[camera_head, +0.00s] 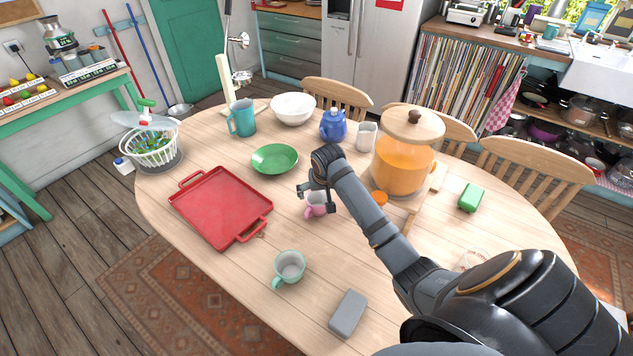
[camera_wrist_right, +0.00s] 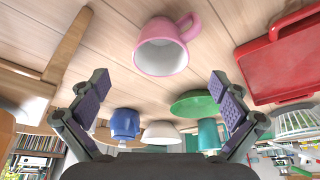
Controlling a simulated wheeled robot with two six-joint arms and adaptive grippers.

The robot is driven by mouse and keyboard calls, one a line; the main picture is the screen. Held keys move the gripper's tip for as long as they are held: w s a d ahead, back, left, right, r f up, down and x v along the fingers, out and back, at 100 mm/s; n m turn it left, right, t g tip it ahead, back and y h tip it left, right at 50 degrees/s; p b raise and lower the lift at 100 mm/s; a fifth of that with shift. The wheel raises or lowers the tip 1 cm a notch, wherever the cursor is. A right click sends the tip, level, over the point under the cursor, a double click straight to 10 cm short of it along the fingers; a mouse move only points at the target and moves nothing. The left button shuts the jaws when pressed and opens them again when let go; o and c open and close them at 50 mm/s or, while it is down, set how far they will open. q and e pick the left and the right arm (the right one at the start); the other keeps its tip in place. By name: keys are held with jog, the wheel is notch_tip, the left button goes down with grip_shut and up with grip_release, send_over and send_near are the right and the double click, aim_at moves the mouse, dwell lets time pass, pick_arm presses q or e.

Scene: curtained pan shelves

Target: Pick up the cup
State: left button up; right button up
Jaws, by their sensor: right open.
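A small pink cup (camera_head: 318,211) stands on the wooden table near its middle. My right gripper (camera_head: 315,193) is right at it in the head view and hides part of the cup. In the right wrist view the pink cup (camera_wrist_right: 162,52) shows its pale inside and its handle. There the open right gripper (camera_wrist_right: 156,88) has its two dark fingers spread wide, with nothing between them, and the cup lies beyond the fingertips. A mint green cup (camera_head: 290,265) stands nearer the table's front edge, apart from the gripper. My left gripper is not in view.
A red tray (camera_head: 218,208) lies left of the pink cup, and a green bowl (camera_head: 274,158) is behind it. A glass drink jar (camera_head: 403,160) stands to the right, close to my arm. A grey block (camera_head: 347,313) lies at the front. Table between the cups is clear.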

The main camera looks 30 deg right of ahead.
aim_at(318, 201)
jog(key=shift+a+r, duration=0.15)
jog(key=shift+r, duration=0.15)
jog(key=x, duration=0.4)
jog(key=shift+s+f, duration=0.2)
jog(key=shift+f, duration=0.05)
jog(key=shift+w+f, duration=0.3)
jog(key=shift+f, duration=0.25)
jog(key=x, duration=0.4)
jog(key=shift+w+p, duration=0.2)
jog(key=shift+p, duration=0.1)
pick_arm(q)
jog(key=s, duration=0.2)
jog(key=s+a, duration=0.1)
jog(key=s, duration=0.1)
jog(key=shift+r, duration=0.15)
pick_arm(e)
jog(key=shift+s+r, duration=0.1)
jog(key=shift+c, duration=1.1)
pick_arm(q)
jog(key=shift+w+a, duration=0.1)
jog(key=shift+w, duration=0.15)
pick_arm(e)
jog(key=c, duration=1.1)
